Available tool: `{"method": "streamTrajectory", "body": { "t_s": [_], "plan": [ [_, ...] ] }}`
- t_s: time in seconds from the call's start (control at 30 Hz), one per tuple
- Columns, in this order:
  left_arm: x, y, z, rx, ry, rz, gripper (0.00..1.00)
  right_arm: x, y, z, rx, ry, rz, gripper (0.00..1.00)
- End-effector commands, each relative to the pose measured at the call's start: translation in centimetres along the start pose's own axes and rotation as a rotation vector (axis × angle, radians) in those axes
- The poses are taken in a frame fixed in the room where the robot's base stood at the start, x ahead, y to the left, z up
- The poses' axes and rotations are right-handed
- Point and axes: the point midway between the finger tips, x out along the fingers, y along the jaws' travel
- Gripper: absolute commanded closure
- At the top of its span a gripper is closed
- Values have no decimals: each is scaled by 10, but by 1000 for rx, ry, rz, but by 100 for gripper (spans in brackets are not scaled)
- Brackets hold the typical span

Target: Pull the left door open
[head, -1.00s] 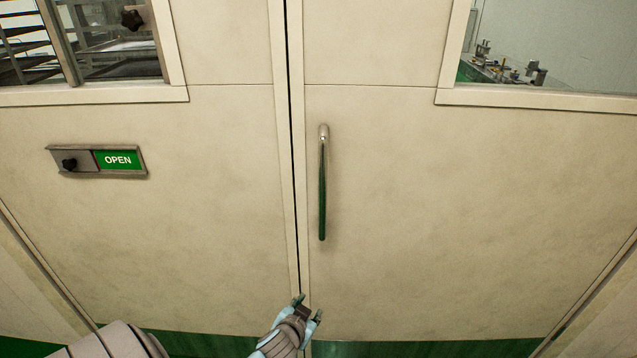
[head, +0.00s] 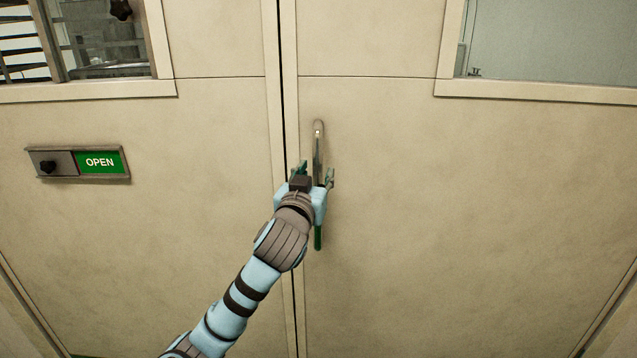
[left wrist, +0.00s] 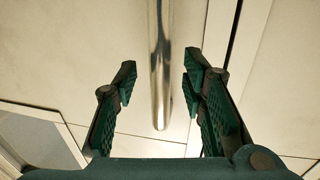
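Two cream doors meet at a dark vertical gap. The left door panel (head: 200,230) bears no pull handle in view. A long upright metal handle (head: 318,140) is on the right-hand panel (head: 440,230), close to the gap; its middle is hidden behind my gripper. My left gripper (head: 314,172) is open at the handle's mid-height. In the left wrist view, the shiny handle (left wrist: 160,45) runs between the two green-padded fingers (left wrist: 160,68), with space visible on both sides. My right gripper is not in view.
A sliding sign reading OPEN (head: 79,162) is on the left panel. Both panels have windows above, the left one showing racks (head: 25,45) and the right one a pale wall (head: 550,40). The door faces around the handle are clear.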

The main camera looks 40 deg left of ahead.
Motion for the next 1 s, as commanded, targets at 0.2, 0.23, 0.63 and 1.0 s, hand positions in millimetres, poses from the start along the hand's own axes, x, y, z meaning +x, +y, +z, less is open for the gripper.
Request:
{"method": "streamTrajectory", "body": {
  "t_s": [0.2, 0.23, 0.63, 1.0],
  "plan": [
    [26, 0, -1, 1, 0, 0, 62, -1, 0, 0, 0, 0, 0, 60],
    [28, 0, -1, 1, 0, 0, 62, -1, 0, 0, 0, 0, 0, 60],
    [29, 0, -1, 1, 0, 1, 88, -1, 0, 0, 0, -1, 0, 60],
    [28, 1, -1, 1, 0, 2, 100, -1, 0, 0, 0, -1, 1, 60]
  ]
}}
